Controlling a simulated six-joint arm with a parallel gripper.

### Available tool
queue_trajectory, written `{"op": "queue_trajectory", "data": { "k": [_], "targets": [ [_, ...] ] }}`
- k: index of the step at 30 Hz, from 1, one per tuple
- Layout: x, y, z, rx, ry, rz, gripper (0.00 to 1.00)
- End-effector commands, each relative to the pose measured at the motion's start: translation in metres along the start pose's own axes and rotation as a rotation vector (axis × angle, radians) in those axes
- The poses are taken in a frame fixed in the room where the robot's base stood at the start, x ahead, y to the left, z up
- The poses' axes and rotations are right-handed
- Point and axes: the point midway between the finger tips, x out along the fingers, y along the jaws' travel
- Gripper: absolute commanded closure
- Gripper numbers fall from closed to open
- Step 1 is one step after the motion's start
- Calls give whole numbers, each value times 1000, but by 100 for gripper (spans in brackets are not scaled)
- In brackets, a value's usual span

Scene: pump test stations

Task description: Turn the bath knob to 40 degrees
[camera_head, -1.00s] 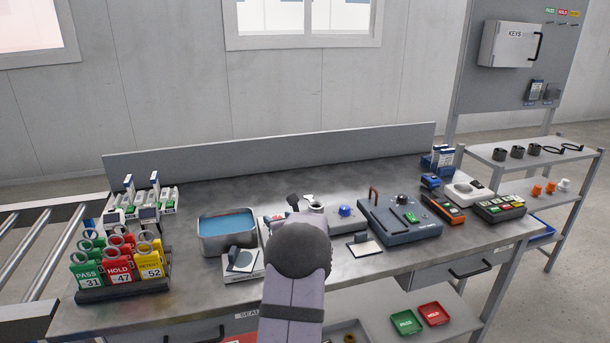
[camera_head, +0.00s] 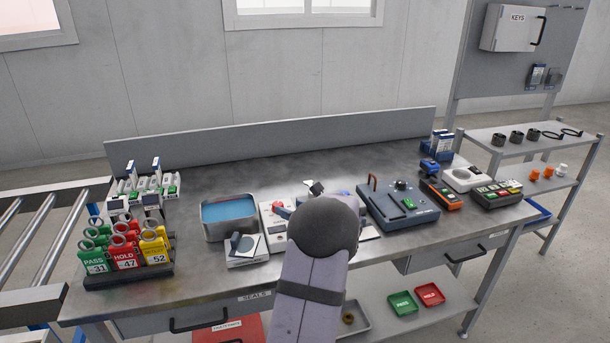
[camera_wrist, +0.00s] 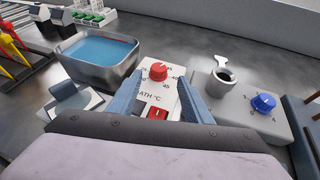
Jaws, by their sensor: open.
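The red bath knob (camera_wrist: 158,71) sits on a white panel marked "ATH °C" (camera_wrist: 152,98), with its first letter covered. It is ringed by numbers, of which 40 and 45 are readable. I cannot tell where the knob points. My gripper (camera_wrist: 160,82) is open; its two blue-grey fingers frame the panel left and right, with the knob seen between and beyond their tips. I see no contact. In the head view the knob (camera_head: 278,205) shows left of my arm, which hides the fingers.
A metal water bath (camera_wrist: 100,60) stands left of the panel. A red switch (camera_wrist: 157,113) lies on the panel's near part. A box with a grey cup (camera_wrist: 224,75) and a blue knob (camera_wrist: 263,103) is close on the right. A small stand (camera_wrist: 72,101) is at the near left.

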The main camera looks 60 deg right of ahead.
Motion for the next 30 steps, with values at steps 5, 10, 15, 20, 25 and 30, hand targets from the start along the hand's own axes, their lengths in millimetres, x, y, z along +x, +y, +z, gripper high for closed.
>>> {"op": "queue_trajectory", "data": {
  "k": [5, 10, 15, 20, 25, 30],
  "targets": [
    [19, -18, 24, 201, -10, -98, 54],
    [31, -36, 42, 413, -34, -194, 54],
    [40, -52, 56, 631, -69, -285, 54],
    [46, -64, 68, 842, -113, -365, 54],
    [50, -73, 78, 1071, -169, -444, 54],
    [52, -81, 84, 1298, -232, -520, 54]
  ]
}}
